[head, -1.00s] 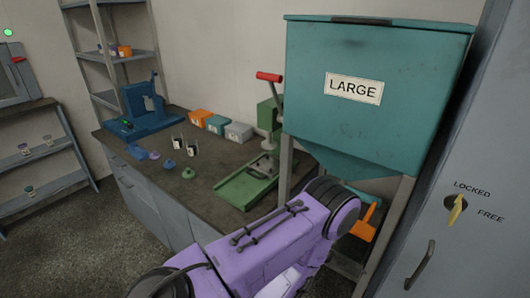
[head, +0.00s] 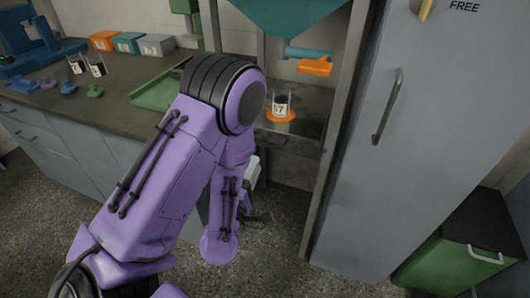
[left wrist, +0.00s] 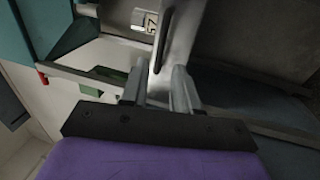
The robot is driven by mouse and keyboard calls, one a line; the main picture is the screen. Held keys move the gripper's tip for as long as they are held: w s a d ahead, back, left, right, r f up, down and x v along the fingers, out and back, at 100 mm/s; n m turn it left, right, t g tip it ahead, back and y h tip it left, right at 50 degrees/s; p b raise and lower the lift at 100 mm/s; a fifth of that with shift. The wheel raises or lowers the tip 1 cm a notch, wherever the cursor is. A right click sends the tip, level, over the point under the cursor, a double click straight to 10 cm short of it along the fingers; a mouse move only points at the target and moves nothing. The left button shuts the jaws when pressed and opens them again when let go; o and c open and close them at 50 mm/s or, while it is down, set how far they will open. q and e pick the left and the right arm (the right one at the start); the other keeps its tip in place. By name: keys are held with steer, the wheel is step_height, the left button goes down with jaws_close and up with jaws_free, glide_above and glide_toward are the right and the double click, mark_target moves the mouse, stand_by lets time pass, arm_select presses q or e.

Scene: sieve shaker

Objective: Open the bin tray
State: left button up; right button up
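A dark tray-like shelf with a low front (head: 305,146) sits under the teal hopper (head: 290,12); I take it for the bin tray, and it looks closed. A small dark handle (head: 278,139) is on its front. My left gripper (head: 262,214) is low in front of the stand, partly hidden by my purple arm. My right gripper is not visible.
A cup marked 27 (head: 281,104) stands on an orange pad above the tray. An orange lever (head: 315,67) is over it. A grey cabinet (head: 420,140) stands right, and a green box with a handle (head: 455,262) is lower right. The floor in front is open.

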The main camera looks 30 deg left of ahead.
mark_target(265, 144)
arm_select(q)
steer(key=p+x, duration=0.1)
steer(key=x, duration=0.7)
steer(key=shift+w+a, duration=0.1)
steer(key=shift+w, duration=0.55)
jaws_close()
